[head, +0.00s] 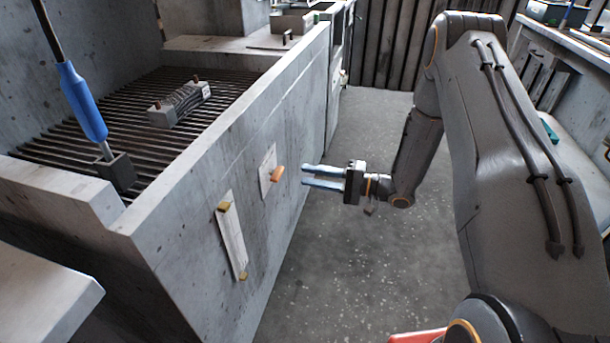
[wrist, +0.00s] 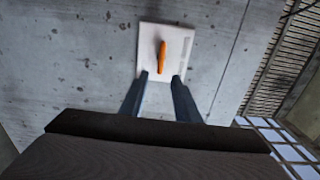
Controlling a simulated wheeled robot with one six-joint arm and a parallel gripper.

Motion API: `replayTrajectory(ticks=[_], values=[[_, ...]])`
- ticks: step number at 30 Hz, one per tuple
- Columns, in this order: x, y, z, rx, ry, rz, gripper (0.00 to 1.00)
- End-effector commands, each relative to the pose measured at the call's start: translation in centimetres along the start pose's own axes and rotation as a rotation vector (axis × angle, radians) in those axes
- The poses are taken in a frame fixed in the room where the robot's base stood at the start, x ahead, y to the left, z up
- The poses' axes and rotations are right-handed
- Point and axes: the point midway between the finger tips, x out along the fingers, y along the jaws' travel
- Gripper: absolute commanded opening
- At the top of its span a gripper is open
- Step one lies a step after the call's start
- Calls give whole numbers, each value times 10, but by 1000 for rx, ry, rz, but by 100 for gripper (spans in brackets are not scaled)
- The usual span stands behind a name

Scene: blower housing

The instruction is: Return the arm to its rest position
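My gripper (head: 306,176) is stretched out toward the grey side wall of the housing (head: 190,240). Its two blue fingers are apart with nothing between them. In the wrist view my gripper (wrist: 160,76) points at a pale plate (wrist: 178,62) with an orange handle (wrist: 161,57). The same plate (head: 268,160) and orange handle (head: 278,173) show in the head view, a little left of the fingertips. The fingers look apart from the handle, though the exact gap is hard to tell.
A long pale strip (head: 232,240) with yellowish ends is on the wall. A slatted grate (head: 130,100) inside the housing holds a ribbed block (head: 182,105). A blue-handled tool (head: 84,102) stands in a small dark block (head: 117,170). The floor (head: 350,260) is clear; a bench (head: 575,150) stands at right.

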Motion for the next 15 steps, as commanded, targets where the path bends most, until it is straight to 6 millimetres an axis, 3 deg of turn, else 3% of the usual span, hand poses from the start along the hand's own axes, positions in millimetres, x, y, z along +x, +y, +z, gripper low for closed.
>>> replayTrajectory(ticks=[11,15], values=[[0,-1,-1,-4,2,3,29],[7,-8,-14,-78,48,63,29]])
